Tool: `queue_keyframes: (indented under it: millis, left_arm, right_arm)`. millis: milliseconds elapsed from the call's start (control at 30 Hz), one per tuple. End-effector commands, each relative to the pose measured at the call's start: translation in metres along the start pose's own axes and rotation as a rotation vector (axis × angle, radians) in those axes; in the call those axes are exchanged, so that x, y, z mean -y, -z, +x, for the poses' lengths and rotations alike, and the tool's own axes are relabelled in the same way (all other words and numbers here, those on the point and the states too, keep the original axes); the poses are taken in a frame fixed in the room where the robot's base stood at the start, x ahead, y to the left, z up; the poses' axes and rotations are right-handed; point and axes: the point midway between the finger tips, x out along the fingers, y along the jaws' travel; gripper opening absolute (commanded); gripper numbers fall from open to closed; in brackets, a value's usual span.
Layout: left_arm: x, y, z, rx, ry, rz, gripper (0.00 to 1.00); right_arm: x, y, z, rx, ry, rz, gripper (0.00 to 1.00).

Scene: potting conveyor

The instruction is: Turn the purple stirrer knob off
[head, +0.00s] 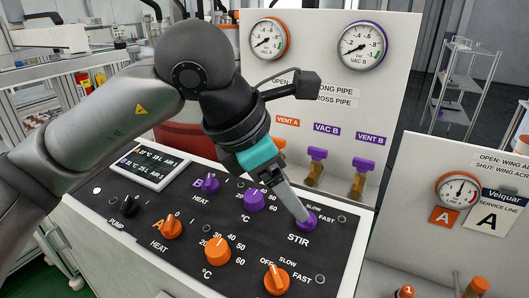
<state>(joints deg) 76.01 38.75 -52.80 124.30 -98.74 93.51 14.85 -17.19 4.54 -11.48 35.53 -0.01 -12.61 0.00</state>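The purple stirrer knob (308,226) is on the dark sloping control panel (140,225), above the word STIR, with SLOW and FAST marked at its upper right. My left gripper (303,217) comes down from the upper left, its fingertips at the knob and covering part of it. The fingers line up one behind the other, so I cannot tell whether they are closed on it. The knob's pointer is hidden, and no OFF mark shows beside it. My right gripper is not in view.
Nearby on the panel are a purple temperature knob (254,201), a purple heat knob (210,184), an orange temperature knob (217,251) and an orange stirrer knob (276,280). Purple valves (363,165) and gauges (362,46) stand behind. A service-line panel (425,240) is at right.

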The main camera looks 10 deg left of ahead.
Motion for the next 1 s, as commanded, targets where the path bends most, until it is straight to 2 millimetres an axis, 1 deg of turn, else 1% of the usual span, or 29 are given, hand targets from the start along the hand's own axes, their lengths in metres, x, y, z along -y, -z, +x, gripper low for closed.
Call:
queue_keyframes:
  millis: [33,200,300,400,567,867,967,1000]
  left_arm:
    - [-0.001,-0.001,-0.014,0.003,-0.005,0.001,0.74]
    - [-0.001,-0.001,-0.052,0.003,-0.004,0.001,0.74]
    - [-0.001,-0.001,-0.069,0.002,-0.003,0.0,0.74]
    - [-0.001,0.0,-0.08,0.0,-0.002,0.0,0.74]
    - [0.0,0.0,-0.087,0.0,0.001,0.0,0.74]
    - [0.0,0.0,-0.088,0.0,0.0,0.0,0.74]
    - [-0.001,-0.004,-0.094,0.0,0.0,0.0,0.74]
    - [-0.002,-0.007,-0.099,0.0,0.0,0.0,0.74]
  right_arm:
    - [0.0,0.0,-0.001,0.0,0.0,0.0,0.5]
    - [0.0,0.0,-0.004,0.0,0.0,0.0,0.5]
    - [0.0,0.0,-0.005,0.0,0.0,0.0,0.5]
    - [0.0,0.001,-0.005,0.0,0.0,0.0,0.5]
    - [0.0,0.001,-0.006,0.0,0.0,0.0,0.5]
    - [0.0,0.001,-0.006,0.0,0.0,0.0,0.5]
    - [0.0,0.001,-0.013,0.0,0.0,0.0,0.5]
    - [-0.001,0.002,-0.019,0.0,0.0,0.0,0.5]
